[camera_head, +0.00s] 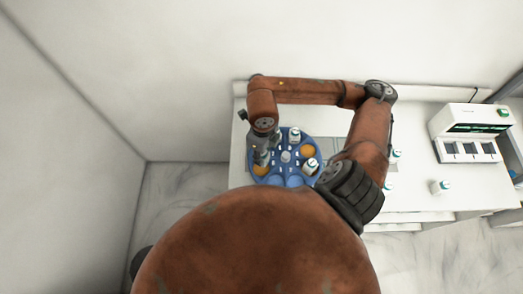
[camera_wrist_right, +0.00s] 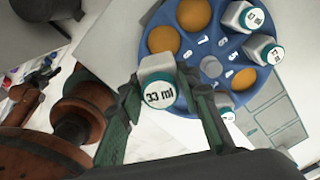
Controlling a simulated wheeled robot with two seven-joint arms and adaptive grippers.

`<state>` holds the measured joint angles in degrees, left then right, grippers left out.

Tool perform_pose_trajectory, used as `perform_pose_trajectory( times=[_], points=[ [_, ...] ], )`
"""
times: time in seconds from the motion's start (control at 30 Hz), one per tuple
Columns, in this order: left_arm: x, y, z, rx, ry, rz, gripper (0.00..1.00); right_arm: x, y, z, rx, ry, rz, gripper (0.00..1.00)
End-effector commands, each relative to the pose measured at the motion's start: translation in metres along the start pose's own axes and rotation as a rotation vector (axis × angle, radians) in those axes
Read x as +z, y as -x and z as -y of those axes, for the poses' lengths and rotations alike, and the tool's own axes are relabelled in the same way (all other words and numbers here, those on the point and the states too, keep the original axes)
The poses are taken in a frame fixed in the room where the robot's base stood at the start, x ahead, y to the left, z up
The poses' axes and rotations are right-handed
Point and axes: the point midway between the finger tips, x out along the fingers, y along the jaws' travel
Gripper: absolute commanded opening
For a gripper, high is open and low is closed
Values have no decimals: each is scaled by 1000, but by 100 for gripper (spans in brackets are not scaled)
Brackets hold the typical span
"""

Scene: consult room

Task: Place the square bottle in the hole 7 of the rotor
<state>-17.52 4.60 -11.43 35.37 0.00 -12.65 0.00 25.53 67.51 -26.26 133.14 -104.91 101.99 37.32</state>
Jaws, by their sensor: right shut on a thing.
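The blue rotor (camera_head: 274,136) stands on the white table in the head view. It also fills the upper right of the right wrist view (camera_wrist_right: 226,57), with numbers around its grey hub. An orange-bottomed empty hole (camera_wrist_right: 195,14) lies outward of what reads as a 7. My right gripper (camera_head: 264,156) is over the rotor's left side. In the right wrist view its fingers (camera_wrist_right: 160,82) are shut on a white square bottle (camera_wrist_right: 157,66) with a teal cap reading 33 ml. The bottle appears left of the rotor there; its height above it is unclear. My left gripper is out of view.
Several capped bottles sit in the rotor, including one (camera_wrist_right: 242,17) at the top and one (camera_wrist_right: 265,50) below it. A loose bottle (camera_head: 438,187) stands right on the table. A white device (camera_head: 470,133) with a dark display stands at the back right.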

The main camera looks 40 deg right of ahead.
Motion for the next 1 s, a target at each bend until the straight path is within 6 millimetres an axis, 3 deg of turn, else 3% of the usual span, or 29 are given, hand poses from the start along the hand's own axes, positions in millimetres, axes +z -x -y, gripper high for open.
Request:
perform_pose_trajectory(
  times=[0.4, 0.6, 0.83, 1.0],
  points=[
    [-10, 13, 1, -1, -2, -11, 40, -47, 9, 7, -2, -938, -1, 7],
    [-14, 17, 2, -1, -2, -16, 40, -63, 12, 10, -3, -1284, 0, 7],
    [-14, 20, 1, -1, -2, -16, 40, -67, 13, 12, -1, -1455, 1, 7],
    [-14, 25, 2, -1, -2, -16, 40, -43, 2, 26, 2, -1468, 2, 7]
  ],
)
